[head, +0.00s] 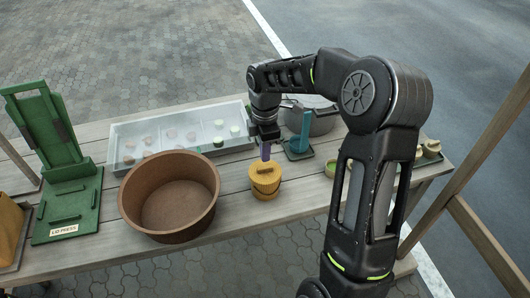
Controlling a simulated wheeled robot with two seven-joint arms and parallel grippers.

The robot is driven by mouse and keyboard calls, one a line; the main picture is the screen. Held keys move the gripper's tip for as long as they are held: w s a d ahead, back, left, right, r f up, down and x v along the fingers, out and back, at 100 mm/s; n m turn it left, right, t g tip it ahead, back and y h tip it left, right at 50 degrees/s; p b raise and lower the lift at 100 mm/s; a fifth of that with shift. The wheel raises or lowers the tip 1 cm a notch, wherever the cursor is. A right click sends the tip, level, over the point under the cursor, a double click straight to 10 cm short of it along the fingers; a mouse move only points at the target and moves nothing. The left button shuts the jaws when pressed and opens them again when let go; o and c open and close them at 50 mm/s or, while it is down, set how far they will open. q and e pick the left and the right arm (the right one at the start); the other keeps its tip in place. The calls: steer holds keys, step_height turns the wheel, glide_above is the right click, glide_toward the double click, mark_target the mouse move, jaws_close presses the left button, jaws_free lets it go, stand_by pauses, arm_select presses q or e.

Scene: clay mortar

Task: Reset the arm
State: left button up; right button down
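My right arm comes in from the lower right, bends high over the table and points down. Its gripper (264,138) is at the middle of the table, directly above a short purple handle (265,152). The handle stands upright over a yellow ribbed pot (265,179). The gripper's fingers are small and dark, and I cannot tell whether they are closed on the handle or only just above it. My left gripper is not in view.
A wide brown bowl (128,205) stands left of the pot. Behind it is a clear tray (124,134) with several small discs. A green press (50,140) stands far left. A blue upright piece (305,130) on a dark base and a grey lidded pot (325,119) are right of the gripper.

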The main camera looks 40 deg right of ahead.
step_height(320, 180, up, 3)
steer(key=shift+r+p, duration=0.2)
steer(key=shift+p, duration=0.9)
